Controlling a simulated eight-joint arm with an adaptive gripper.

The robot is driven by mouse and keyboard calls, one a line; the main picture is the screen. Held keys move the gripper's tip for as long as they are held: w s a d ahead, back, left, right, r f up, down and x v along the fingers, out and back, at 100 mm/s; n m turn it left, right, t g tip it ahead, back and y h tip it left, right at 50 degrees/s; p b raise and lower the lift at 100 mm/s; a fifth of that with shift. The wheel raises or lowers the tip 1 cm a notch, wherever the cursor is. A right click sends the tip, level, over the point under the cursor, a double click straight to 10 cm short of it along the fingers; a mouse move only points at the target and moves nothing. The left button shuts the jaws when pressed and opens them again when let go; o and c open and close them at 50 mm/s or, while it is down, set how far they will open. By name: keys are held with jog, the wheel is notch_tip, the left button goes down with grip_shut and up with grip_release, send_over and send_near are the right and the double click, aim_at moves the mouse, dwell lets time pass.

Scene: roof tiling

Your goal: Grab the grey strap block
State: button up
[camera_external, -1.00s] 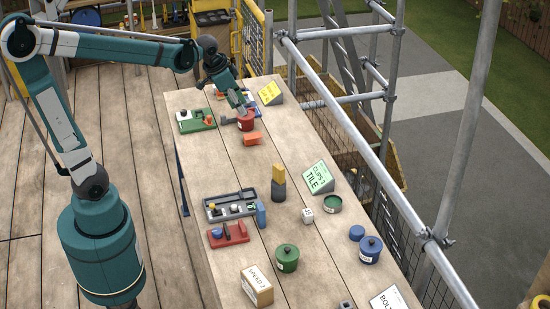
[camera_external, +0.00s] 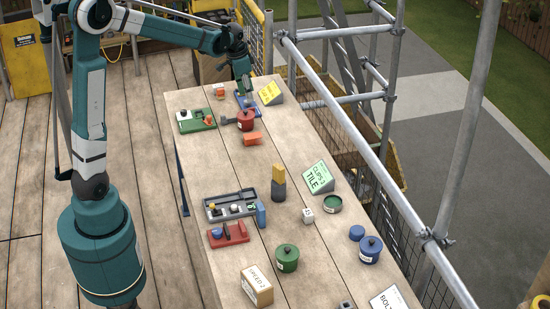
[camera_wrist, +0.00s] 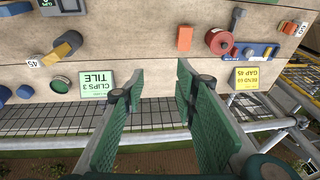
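A dark grey block with a yellow upper part (camera_external: 278,186) stands upright at mid-table in the external view. It also shows at the upper left of the wrist view (camera_wrist: 62,48). A small grey block (camera_external: 346,304) is partly cut off at the bottom edge. I cannot tell which of them is the strap block. My gripper (camera_external: 245,95) is over the far end of the table, beyond the red pot and well away from both grey blocks. In the wrist view its green fingers (camera_wrist: 160,80) are apart with nothing between them.
A red pot (camera_external: 246,122), an orange block (camera_external: 252,139) and a green tray (camera_external: 197,121) lie at the far end. A dark grey tray (camera_external: 230,206), red tray (camera_external: 229,235) and green pot (camera_external: 287,259) are nearer. Scaffold rails (camera_external: 360,140) run along the right edge.

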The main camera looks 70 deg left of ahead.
jog(key=a+f+g, duration=0.1)
jog(key=a+f, duration=0.9)
jog(key=a, duration=0.6)
jog(key=g+h, duration=0.1)
send_over(224, 115)
notch_tip(224, 115, down, 15)
jog(key=shift+s+a+r, duration=0.1)
jog(key=shift+f, duration=1.3)
jog(key=shift+f, duration=0.1)
jog(key=shift+f, duration=2.5)
grip_shut()
